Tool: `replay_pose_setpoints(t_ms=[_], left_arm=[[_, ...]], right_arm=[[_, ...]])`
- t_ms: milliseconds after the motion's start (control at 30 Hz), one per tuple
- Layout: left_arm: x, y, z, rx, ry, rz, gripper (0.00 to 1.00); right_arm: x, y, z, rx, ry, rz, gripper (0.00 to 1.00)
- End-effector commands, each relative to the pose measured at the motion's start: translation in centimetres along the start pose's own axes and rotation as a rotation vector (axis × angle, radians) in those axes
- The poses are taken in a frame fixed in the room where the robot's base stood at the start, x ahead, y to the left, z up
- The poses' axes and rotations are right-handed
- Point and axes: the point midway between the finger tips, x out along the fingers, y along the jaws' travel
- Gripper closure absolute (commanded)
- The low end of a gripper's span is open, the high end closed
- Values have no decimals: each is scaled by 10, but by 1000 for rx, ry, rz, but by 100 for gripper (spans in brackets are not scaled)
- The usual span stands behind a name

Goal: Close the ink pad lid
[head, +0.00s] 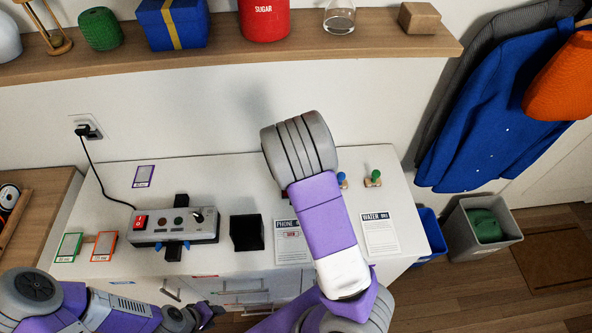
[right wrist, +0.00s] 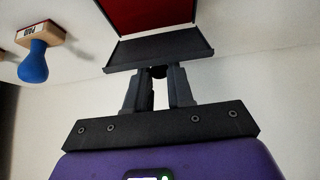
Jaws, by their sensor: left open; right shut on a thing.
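The ink pad shows in the right wrist view, with a red pad surface (right wrist: 150,12) in a dark frame and a dark rimmed panel, its lid (right wrist: 160,48), standing open at an angle to it. My right gripper (right wrist: 160,88) is shut on a small dark piece at the lid's near edge. My left gripper (head: 205,315) is open and low at the bottom left, in front of the cabinet, away from the ink pad.
A blue-handled stamp (right wrist: 33,65) stands beside the ink pad; a green-handled stamp (head: 374,178) is right of my arm. A switch box (head: 175,228), black holder (head: 246,232) and paper sheets (head: 380,233) lie on the white cabinet top. A wooden shelf (head: 345,45) hangs above.

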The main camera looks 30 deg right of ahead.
Motion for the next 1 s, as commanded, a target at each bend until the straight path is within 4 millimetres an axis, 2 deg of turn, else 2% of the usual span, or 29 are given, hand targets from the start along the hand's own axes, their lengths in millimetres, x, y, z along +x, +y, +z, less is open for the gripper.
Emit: replay_pose_setpoints(t_ms=[67, 100, 233, 567, 667, 1000], left_arm=[[0, 0, 0, 0, 0, 0, 57], [0, 0, 0, 0, 0, 0, 57], [0, 0, 0, 0, 0, 0, 57], [-1, 0, 0, 0, 0, 0, 57], [-4, 2, 0, 0, 0, 0, 57], [-21, 8, 1, 0, 0, 0, 57]], right_arm=[[0, 0, -1, 0, 1, 0, 100], [0, 0, -1, 0, 1, 0, 75], [0, 0, 0, 0, 1, 0, 55], [-2, 0, 0, 0, 0, 0, 54], [-12, -1, -2, -1, 1, -2, 54], [-65, -1, -2, 0, 1, -2, 54]])
